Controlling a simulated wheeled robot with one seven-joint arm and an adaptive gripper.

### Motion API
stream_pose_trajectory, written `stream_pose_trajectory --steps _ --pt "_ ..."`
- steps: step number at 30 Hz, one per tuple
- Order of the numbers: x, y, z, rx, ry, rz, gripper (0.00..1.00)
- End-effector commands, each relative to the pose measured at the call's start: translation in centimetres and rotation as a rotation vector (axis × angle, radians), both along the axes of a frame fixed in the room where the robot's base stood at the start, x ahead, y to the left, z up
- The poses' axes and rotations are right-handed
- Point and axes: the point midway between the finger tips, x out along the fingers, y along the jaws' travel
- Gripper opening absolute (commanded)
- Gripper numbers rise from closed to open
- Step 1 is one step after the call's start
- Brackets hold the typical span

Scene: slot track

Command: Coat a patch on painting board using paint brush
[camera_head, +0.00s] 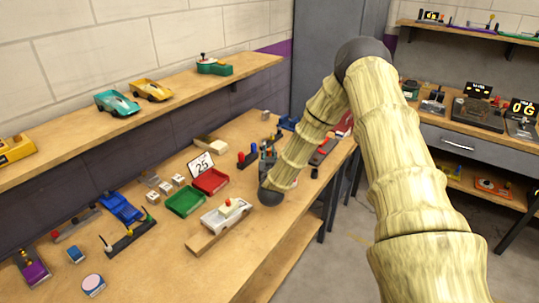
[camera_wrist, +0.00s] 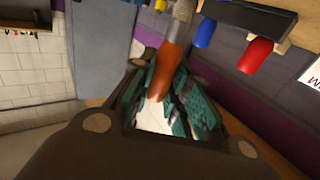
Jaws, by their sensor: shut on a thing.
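My gripper (camera_wrist: 168,108) shows close up in the wrist view, with its teal fingers closed around the orange-brown handle of the paint brush (camera_wrist: 163,72). A grey metal part of the brush extends toward the top of that view; its far end is out of frame. I cannot pick out the painting board with certainty in either view.
A shelf (camera_head: 75,138) runs along the wall.

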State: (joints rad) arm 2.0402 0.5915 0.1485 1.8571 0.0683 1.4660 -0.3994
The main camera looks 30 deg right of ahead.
Motion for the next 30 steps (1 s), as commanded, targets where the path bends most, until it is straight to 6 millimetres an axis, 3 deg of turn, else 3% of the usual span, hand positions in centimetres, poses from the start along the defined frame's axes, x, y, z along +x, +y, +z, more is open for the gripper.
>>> stream_pose_trajectory --steps 30 --pt "-0.01 0.00 -0.61 0.001 0.001 0.000 0.01"
